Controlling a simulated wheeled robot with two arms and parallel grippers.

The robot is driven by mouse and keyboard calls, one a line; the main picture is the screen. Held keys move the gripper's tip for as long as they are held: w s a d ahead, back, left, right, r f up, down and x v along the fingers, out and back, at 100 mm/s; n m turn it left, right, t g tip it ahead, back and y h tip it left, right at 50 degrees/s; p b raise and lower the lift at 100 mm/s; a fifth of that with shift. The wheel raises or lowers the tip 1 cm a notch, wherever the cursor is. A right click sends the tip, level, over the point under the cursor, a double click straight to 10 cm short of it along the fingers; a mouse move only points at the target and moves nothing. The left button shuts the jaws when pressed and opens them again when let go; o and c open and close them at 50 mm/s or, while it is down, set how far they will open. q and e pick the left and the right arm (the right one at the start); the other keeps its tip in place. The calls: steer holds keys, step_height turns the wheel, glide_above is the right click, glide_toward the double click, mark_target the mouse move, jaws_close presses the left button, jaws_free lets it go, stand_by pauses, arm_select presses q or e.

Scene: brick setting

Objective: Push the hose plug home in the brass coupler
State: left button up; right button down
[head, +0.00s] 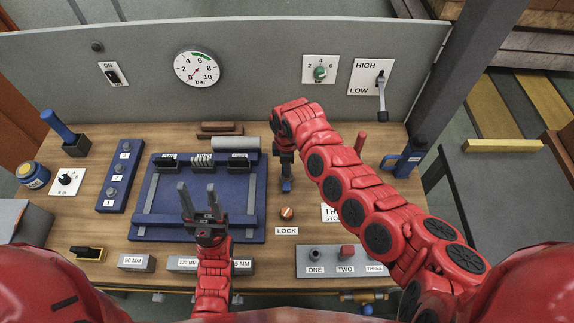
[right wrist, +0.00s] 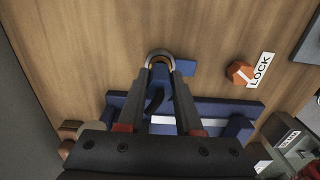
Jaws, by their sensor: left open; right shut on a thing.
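My right gripper (head: 287,180) points down over the wood table, right of the blue fixture. In the right wrist view its fingers (right wrist: 160,72) are shut on a small blue piece (right wrist: 160,90) with a grey and brass-coloured curved end at the fingertips. I cannot tell whether this is the hose plug. A brass-coloured fitting (head: 354,296) shows at the table's front edge, partly hidden by the edge, with a small blue part (head: 367,310) below it. I cannot tell whether it is the coupler. My left gripper (head: 198,190) is open and empty above the blue fixture.
The blue fixture (head: 258,205) takes up the table's middle. An orange knob (head: 287,213) sits by the LOCK label. A grey panel with buttons (head: 310,268) lies front right. A grey back wall (head: 250,90) carries a gauge (head: 197,68) and a lever (head: 381,90).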

steer(key=shift+f+b, duration=0.45)
steer(key=shift+f, duration=0.4)
steer(key=shift+c, duration=0.5)
jaws_free()
steer(key=shift+r, duration=0.2)
step_height(320, 180, up, 6)
steer(key=p, duration=0.5)
steer(key=shift+p, duration=0.3)
steer(key=shift+f, duration=0.1)
